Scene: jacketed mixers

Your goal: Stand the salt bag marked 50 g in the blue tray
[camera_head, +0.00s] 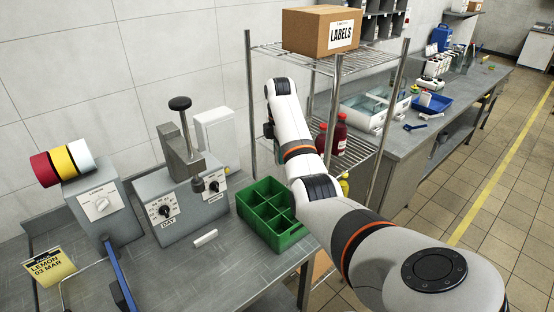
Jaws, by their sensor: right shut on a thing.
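A blue tray (440,104) sits on the grey bench at the back right. A small white item (425,99) shows at its left side; I cannot tell whether it is inside or a salt bag. No 50 g mark can be read anywhere. My right arm reaches from the lower right toward the wire rack. My right gripper (268,131) is at its far end, small and mostly hidden by the arm, well to the left of the blue tray. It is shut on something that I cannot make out. My left gripper is not in view.
A green divided crate (271,240) stands on the near bench, close to my right arm. The wire rack (335,66) holds a LABELS box (321,31) and red bottles (338,136).

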